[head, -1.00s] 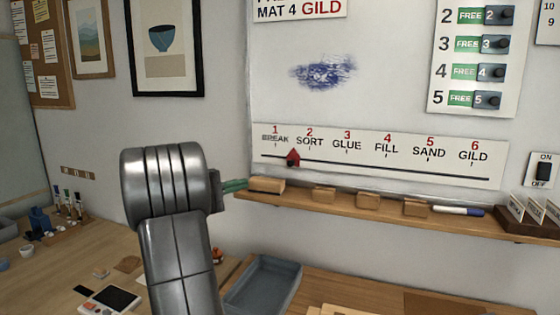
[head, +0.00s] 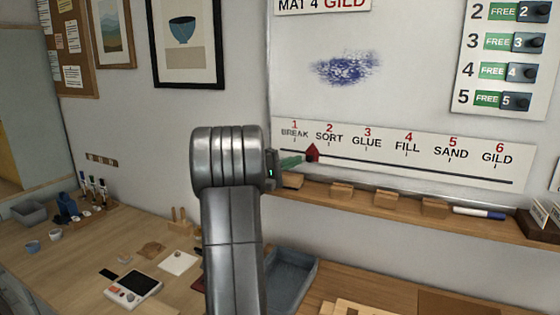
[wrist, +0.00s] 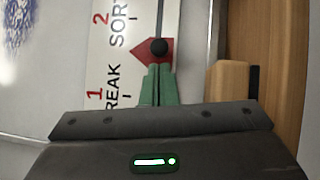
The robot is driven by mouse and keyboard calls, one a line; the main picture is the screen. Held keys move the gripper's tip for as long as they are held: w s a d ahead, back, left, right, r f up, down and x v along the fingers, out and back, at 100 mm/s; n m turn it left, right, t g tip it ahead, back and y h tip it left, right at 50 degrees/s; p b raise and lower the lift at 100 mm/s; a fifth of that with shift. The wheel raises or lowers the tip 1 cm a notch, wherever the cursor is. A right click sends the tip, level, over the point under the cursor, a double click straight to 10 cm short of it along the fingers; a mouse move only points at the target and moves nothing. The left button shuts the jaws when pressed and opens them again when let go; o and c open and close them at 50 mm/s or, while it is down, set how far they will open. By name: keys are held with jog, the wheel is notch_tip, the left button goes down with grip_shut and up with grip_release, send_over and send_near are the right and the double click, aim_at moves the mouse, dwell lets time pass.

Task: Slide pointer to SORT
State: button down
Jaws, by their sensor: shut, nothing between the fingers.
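The red pointer (head: 312,152) sits on the dark slider line of the white step strip (head: 420,165), between BREAK and SORT and closer to the SORT mark. In the wrist view the fingertips (wrist: 158,68) appear to touch or nearly touch the pointer's edge; I cannot tell which.
A wooden ledge (head: 385,209) runs below the strip, with wooden blocks (head: 341,190) and a marker (head: 478,213) on it. One block (wrist: 228,85) lies close beside my fingers in the wrist view. A blue-grey tray (head: 290,280) is on the table below.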

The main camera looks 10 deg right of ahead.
jog(key=shift+d, duration=0.3)
jog(key=shift+s, duration=0.1)
jog(key=shift+s+d+f+b, duration=0.2)
jog(key=shift+s+d+b, duration=0.1)
jog(key=shift+d+b, duration=0.25)
jog(key=s+d+b, duration=0.2)
jog(key=d, duration=0.1)
jog(key=shift+s+r+b, duration=0.1)
jog(key=shift+b, duration=0.25)
jog(key=shift+r, duration=0.1)
jog(key=shift+a, duration=0.1)
